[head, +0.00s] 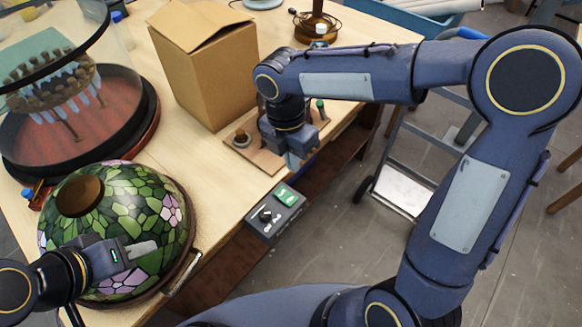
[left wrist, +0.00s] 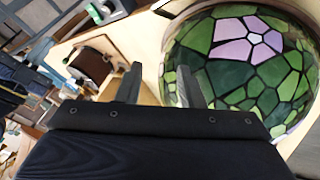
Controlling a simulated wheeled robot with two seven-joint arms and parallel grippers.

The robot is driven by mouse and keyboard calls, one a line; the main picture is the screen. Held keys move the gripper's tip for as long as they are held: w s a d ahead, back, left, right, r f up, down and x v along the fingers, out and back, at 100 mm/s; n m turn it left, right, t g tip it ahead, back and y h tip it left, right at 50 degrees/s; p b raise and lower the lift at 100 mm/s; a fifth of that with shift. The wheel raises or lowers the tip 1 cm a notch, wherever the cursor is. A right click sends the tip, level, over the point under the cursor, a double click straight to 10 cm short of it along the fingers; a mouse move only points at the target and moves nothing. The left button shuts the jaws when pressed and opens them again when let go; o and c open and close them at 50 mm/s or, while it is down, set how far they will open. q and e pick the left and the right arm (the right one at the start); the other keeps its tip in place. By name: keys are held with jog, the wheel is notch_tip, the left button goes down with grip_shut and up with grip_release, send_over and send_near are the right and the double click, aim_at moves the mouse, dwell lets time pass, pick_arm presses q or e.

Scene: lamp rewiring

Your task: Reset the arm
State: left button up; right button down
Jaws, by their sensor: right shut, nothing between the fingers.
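My right arm reaches in from the right in the head view. Its gripper (head: 297,160) points down over a small wooden board (head: 262,158) near the table's front edge, shut with nothing seen in it. My left gripper (head: 145,250) is at the stained-glass lampshade (head: 112,215), over its front right side. In the left wrist view the left fingers (left wrist: 160,88) stand apart with nothing gripped between them. The green and pink lampshade (left wrist: 245,60) fills the right of that view, behind the right-hand finger. Whether that finger touches the glass I cannot tell.
A cardboard box (head: 205,65) stands behind my right gripper. A control box with a green switch (head: 285,197) sits at the table's front edge. A glass dome display (head: 75,110) is at the left. A lamp base (head: 318,25) stands at the back. A cart (head: 405,190) is beyond the table.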

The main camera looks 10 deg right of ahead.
jog(key=shift+r, duration=0.2)
dwell(0.4)
jog(key=s+d+r+m+t+y, duration=0.1)
jog(key=s+d+m, duration=0.4)
jog(key=m, duration=0.8)
jog(key=s+d+r+m+t+y, duration=0.2)
jog(key=s+d+m+t, duration=0.3)
jog(key=s+m, duration=0.5)
jog(key=m+y, duration=0.1)
jog(key=m, duration=0.3)
jog(key=shift+s+d+r+t+y, duration=0.15)
jog(key=shift+s+d+t+y, duration=0.15)
jog(key=shift+d+t, duration=0.1)
